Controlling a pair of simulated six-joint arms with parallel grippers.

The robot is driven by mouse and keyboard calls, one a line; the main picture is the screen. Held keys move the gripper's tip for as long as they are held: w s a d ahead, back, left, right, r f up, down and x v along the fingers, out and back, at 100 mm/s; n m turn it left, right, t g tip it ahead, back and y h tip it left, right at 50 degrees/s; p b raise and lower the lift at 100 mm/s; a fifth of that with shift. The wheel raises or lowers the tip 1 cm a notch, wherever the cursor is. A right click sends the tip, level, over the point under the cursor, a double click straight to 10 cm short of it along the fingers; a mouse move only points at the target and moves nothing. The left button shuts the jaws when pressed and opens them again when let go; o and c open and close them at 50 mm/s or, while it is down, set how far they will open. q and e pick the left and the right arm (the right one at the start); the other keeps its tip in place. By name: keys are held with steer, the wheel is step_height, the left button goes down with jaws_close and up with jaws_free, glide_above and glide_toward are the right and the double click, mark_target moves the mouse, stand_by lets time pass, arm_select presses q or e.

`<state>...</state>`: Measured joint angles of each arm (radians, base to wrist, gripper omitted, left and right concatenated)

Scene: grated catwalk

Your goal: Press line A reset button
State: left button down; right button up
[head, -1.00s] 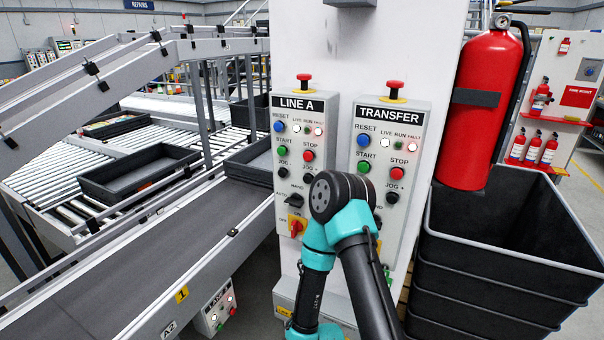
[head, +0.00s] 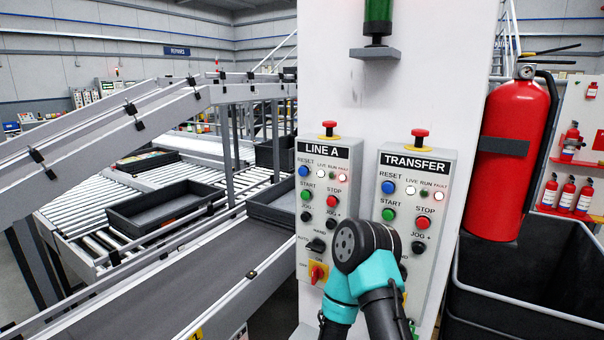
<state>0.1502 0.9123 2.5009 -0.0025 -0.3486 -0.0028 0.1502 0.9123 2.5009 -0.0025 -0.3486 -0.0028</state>
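The LINE A panel (head: 326,200) is a grey box on the white column, with a red mushroom button on top. Its blue reset button (head: 304,171) is at the upper left, left of the small lamps. The green start (head: 306,195), red stop (head: 332,201) and black jog buttons sit below. A teal and black arm link of mine stands in front of the gap between the two panels. It covers the lower right of LINE A and the lower left of TRANSFER. Neither gripper's fingers show. Nothing touches the reset button.
The TRANSFER panel (head: 413,215), with its own blue reset button (head: 388,187), is to the right. A conveyor (head: 225,300) with side rails runs along the left. A black tray (head: 165,207) lies on rollers.

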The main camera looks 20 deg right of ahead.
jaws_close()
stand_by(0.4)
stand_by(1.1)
